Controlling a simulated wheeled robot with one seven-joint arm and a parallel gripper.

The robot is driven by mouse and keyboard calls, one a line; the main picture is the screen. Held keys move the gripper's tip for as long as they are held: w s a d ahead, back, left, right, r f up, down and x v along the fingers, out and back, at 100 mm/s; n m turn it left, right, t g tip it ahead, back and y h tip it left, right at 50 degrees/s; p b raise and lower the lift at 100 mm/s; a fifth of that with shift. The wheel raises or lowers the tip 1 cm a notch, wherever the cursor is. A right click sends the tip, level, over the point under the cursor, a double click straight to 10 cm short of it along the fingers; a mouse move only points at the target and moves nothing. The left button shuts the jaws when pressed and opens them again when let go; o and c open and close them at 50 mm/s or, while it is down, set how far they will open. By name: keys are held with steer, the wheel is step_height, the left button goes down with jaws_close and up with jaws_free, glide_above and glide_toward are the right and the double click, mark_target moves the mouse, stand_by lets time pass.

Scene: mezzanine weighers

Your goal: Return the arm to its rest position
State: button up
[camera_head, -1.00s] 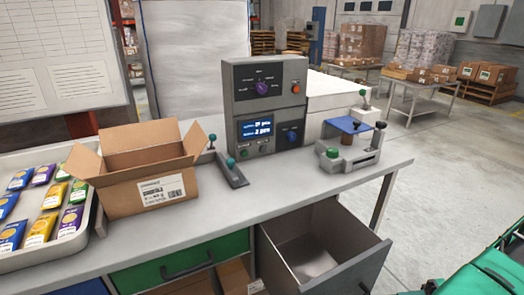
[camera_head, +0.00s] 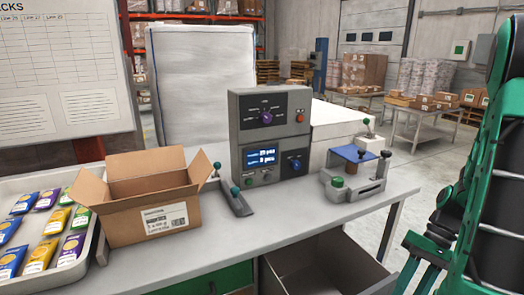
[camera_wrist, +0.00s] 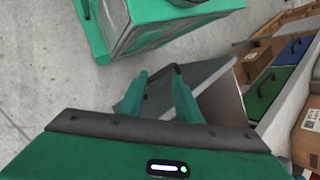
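My green arm stands at the right edge of the head view. My gripper (camera_wrist: 159,90) shows in the wrist view with its two green fingers apart and nothing between them. It points down toward the floor and an open grey drawer (camera_wrist: 222,105), which lies beyond the fingers. The drawer also shows in the head view (camera_head: 350,262), pulled out below the bench, and its visible inside looks empty. The gripper's fingertips cannot be made out clearly in the head view.
The grey bench (camera_head: 290,212) carries an open cardboard box (camera_head: 150,215), a tray (camera_head: 88,262) of coloured packets, a control panel unit (camera_head: 268,132) and a fixture with a blue plate (camera_head: 354,153). Open floor lies beyond the bench at the right.

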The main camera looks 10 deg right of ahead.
steer(key=s+a+r+m+t+h, duration=0.1)
steer(key=s+a+r+h, duration=0.1)
steer(key=r, duration=0.4)
steer(key=s+a+r+t+h, duration=0.1)
steer(key=s+a+r+h, duration=0.2)
steer(key=r, duration=0.3)
steer(key=shift+a+m+t+h, duration=0.15)
steer(key=shift+m+t+h, duration=0.2)
steer(key=shift+h, duration=0.25)
steer(key=shift+r, duration=0.1)
steer(key=shift+w+f, duration=0.25)
steer(key=shift+w, duration=0.4)
